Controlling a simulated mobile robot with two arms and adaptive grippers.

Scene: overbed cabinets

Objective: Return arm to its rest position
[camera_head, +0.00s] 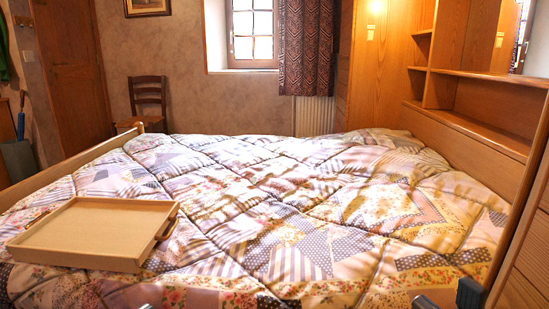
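My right gripper (447,297) shows at the bottom right edge of the head view. Two dark finger parts stand apart there, with bedspread visible between them and nothing held. The rest of this gripper and its arm are cut off by the frame.
A light wooden tray (95,228) with a side handle lies on the quilted bed (270,190) at the left. Wooden shelves (480,100) and a cabinet stand along the right. A chair (147,100) stands behind the bed. The bed's middle is clear.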

